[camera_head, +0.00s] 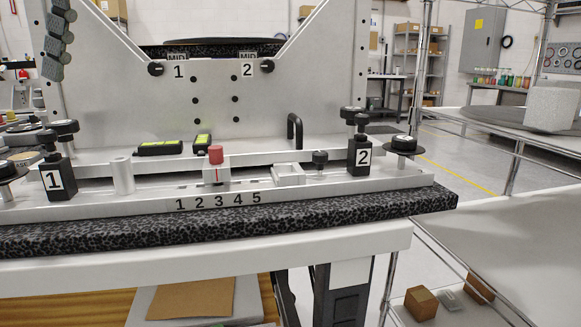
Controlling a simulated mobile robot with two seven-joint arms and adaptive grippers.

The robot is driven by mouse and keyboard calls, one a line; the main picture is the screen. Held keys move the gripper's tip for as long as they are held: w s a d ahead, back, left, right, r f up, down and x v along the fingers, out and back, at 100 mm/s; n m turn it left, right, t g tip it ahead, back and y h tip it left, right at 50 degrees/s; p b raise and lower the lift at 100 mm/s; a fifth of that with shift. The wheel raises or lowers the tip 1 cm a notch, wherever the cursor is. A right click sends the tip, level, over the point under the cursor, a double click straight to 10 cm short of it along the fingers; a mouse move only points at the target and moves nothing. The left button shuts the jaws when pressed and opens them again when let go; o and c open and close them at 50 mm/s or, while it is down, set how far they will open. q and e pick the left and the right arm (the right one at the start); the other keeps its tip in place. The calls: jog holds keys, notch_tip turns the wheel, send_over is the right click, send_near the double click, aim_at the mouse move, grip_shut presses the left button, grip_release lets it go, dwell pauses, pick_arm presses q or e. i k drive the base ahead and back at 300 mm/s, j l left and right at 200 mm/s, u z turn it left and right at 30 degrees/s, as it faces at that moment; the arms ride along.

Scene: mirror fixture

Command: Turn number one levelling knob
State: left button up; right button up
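The black block labelled 1 (54,180) stands on the left end of the metal fixture base. A round black knob (64,127) sits above it, with another dark knob close beside it. A matching block labelled 2 (360,156) stands at the right end, with black knobs (353,112) above it. The upright plate also carries a small black knob (155,68) beside a printed 1 and another (267,66) beside a printed 2. Neither of my grippers shows in the head view, and nothing is seen touching any knob.
A flat black disc knob (402,145) is at right. The speckled slab (300,215) rests on a white table (330,243). Wire shelving flanks the right.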

aim_at(66, 141)
jog(key=k+l, duration=0.2)
jog(key=k, duration=0.15)
jog(key=k+l, duration=0.15)
jog(key=k, duration=0.25)
jog(key=k+l, duration=0.2)
jog(key=k, duration=0.15)
